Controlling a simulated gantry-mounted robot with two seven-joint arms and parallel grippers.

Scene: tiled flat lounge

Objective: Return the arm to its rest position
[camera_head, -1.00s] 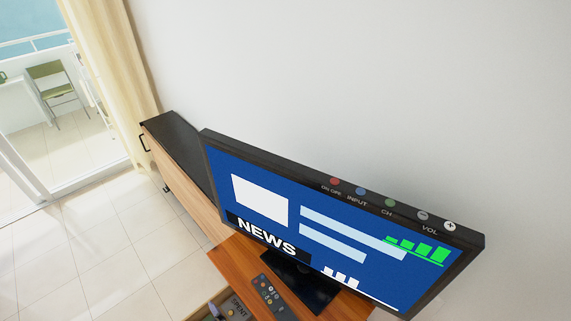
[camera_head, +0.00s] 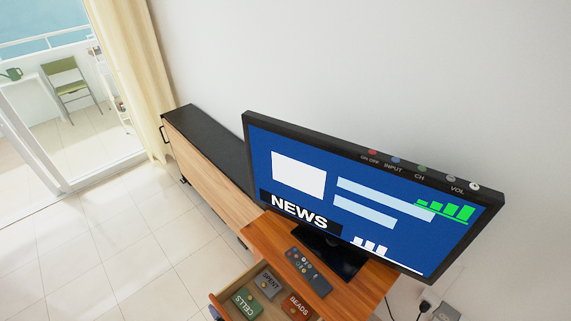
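Neither of my grippers nor any part of my arms shows in the head view. The television (camera_head: 348,205) stands on the wooden cabinet (camera_head: 376,294) and shows a blue NEWS screen. A dark remote (camera_head: 309,271) with coloured buttons lies on the cabinet top in front of the television's base. Below it an open drawer (camera_head: 219,306) holds a green box marked CELLS (camera_head: 246,302), a grey box marked SPENT (camera_head: 268,283) and a red-brown box marked BEADS (camera_head: 298,307).
A long low cabinet with a black top (camera_head: 212,140) runs along the wall behind the television. A cream curtain (camera_head: 136,75) hangs beside the glass door. A green chair (camera_head: 66,82) stands beyond it. The tiled floor (camera_head: 110,250) at left is clear. A plug (camera_head: 425,306) shows at bottom right.

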